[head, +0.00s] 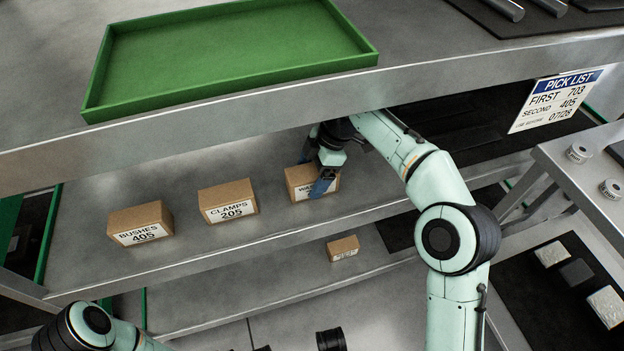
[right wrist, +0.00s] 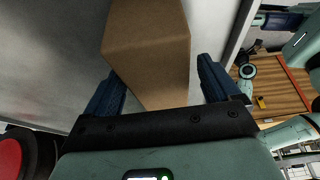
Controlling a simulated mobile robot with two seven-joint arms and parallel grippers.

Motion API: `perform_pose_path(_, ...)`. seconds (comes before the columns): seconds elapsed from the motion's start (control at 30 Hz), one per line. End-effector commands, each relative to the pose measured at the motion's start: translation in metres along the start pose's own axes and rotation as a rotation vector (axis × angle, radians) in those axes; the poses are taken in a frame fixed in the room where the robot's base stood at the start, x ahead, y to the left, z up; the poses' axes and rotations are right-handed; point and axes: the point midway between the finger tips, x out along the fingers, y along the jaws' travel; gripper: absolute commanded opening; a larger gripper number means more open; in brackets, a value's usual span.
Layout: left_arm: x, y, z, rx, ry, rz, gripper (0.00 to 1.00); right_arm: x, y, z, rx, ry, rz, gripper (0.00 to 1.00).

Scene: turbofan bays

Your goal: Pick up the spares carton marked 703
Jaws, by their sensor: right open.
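A brown carton (head: 299,178) stands on the middle shelf. Its white label begins with "WA", and the rest, including any number, is hidden behind my right gripper (head: 322,185). I cannot read 703 on any carton. In the right wrist view the open right gripper (right wrist: 160,68) has its blue fingers on either side of a plain brown carton (right wrist: 148,45). I cannot tell whether either finger touches it. Of my left arm only links show at the bottom left of the head view; its gripper is not in view.
Cartons marked CLAMPS 205 (head: 228,200) and BUSHES 405 (head: 141,223) stand to the left on the same shelf. A small carton (head: 343,248) sits on a lower shelf. An empty green tray (head: 92,105) lies above. The pick list (head: 556,100) reads FIRST 703, SECOND 405.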

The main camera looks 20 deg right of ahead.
Motion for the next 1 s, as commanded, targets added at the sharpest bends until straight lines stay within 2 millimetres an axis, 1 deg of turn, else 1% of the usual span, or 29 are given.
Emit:
perform_pose_path(0.67, -0.002, 0.0006, -0.0007, 0.001, 0.002, 0.001, 0.43, 0.005, -0.0001, 0.0023, 0.0, 0.0, -0.001, 0.89)
perform_pose_path(0.7, -0.0019, 0.0006, -0.0007, 0.0, 0.002, 0.001, 0.43, 0.005, -0.0001, 0.0023, 0.0, 0.0, -0.001, 0.76)
perform_pose_path(0.77, -0.0019, 0.0006, -0.0007, 0.0, 0.002, 0.001, 0.43, 0.0049, -0.0001, 0.0023, 0.0, 0.0, -0.001, 0.57)
perform_pose_path(0.8, -0.0019, 0.0006, -0.0007, 0.0, 0.002, 0.001, 0.43, 0.0049, -0.0001, 0.0022, 0.0, 0.0, -0.001, 0.44)
perform_pose_path(0.87, -0.0019, 0.0006, -0.0007, 0.0, 0.002, 0.001, 0.43, 0.0049, -0.0001, 0.0022, 0.0, 0.0, -0.001, 0.24)
perform_pose_path(0.9, -0.0019, 0.0006, -0.0006, 0.0, 0.002, 0.001, 0.43, 0.0041, 0.0001, 0.0017, 0.0, 0.001, 0.001, 0.2)
perform_pose_path(1.0, -0.0019, 0.0006, -0.0006, 0.0, 0.002, 0.001, 0.43, 0.0041, 0.0001, 0.0017, 0.0, 0.001, 0.001, 0.2)
